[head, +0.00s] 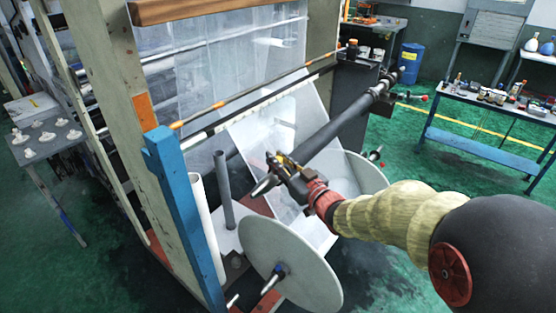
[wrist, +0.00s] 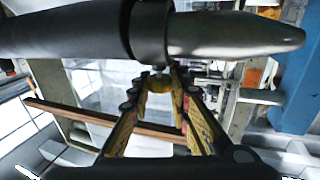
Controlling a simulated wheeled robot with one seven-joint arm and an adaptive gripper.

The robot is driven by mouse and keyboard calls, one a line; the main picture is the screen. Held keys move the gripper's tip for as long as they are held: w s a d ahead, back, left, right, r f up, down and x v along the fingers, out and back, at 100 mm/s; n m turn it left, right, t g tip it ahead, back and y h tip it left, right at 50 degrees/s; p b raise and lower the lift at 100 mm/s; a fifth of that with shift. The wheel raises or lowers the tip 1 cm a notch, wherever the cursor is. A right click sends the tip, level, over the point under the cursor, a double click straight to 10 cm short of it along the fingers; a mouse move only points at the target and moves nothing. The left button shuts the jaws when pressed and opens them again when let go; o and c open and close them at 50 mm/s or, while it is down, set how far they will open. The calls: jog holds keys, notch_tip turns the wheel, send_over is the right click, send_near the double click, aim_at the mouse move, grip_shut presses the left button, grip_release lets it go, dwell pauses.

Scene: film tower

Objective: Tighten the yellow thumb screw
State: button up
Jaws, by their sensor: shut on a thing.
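The yellow thumb screw (wrist: 159,85) sits between my fingertips in the wrist view, below a dark collar (wrist: 149,34). A short metal stem runs from it up to the collar. The collar surrounds a dark shaft (wrist: 60,35), close to its tapered metal end (wrist: 230,34). My gripper (wrist: 158,88) is shut on the screw, one finger on each side. In the head view my gripper (head: 282,166) is at the near end of the shaft (head: 340,130), whose metal tip (head: 264,187) points down left. The fingers largely hide the screw there.
Two pale discs stand below the shaft, the nearer one (head: 290,265) at the front. A blue post (head: 180,210) and a grey upright tube (head: 223,185) are left of my gripper. A blue workbench (head: 480,145) stands at right. Green floor (head: 410,165) shows between.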

grip_shut()
jog(key=shift+f+m+h+b, duration=0.1)
jog(key=shift+m+h+b, duration=0.25)
jog(key=shift+b, duration=0.3)
